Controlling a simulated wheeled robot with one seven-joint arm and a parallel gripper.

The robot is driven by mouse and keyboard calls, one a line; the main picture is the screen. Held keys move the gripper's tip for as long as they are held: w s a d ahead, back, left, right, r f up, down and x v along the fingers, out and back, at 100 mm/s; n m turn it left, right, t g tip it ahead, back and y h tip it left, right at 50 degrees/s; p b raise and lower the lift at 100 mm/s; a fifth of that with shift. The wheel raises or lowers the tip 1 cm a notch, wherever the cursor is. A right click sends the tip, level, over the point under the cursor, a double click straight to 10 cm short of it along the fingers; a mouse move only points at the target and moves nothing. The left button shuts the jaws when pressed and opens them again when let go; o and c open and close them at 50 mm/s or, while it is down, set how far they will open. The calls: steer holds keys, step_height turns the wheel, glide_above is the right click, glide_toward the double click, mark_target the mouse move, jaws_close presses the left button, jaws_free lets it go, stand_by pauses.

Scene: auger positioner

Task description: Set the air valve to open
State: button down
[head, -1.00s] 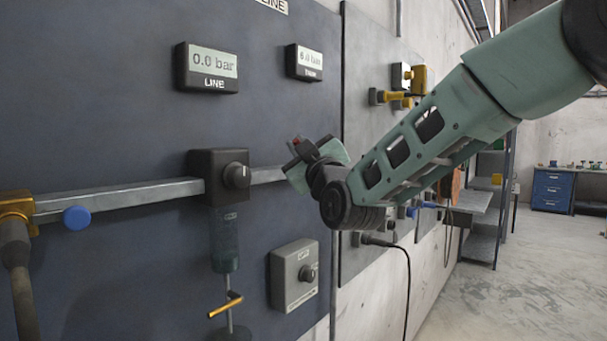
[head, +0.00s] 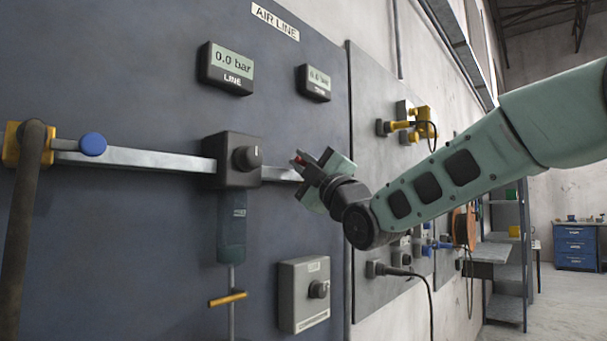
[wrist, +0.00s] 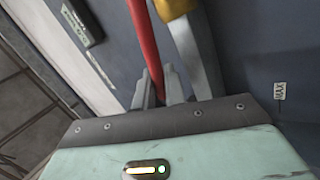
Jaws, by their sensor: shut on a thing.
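In the wrist view, a red lever (wrist: 146,45), which looks like the air valve's handle, runs down between the fingers of my gripper (wrist: 160,88). The fingers are shut on it. A yellow fitting (wrist: 174,7) sits beside the lever's far end, on a grey pipe (wrist: 197,55). In the head view, my gripper (head: 306,170) is at the right part of the silver pipe (head: 140,156), right of the black regulator (head: 222,147). Only a small red tip (head: 299,160) shows there; my gripper hides the valve body.
The LINE display (head: 232,63) reads 0.0 bar; a second display (head: 314,81) is hard to read. A grey knob box (head: 305,295) sits below my gripper. A blue knob (head: 93,144) and a yellow fitting with hose (head: 30,145) are left. A cable (head: 425,284) hangs right.

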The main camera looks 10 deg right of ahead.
steer(key=shift+y, duration=0.3)
steer(key=c, duration=1.5)
jaws_free()
steer(key=shift+c, duration=0.2)
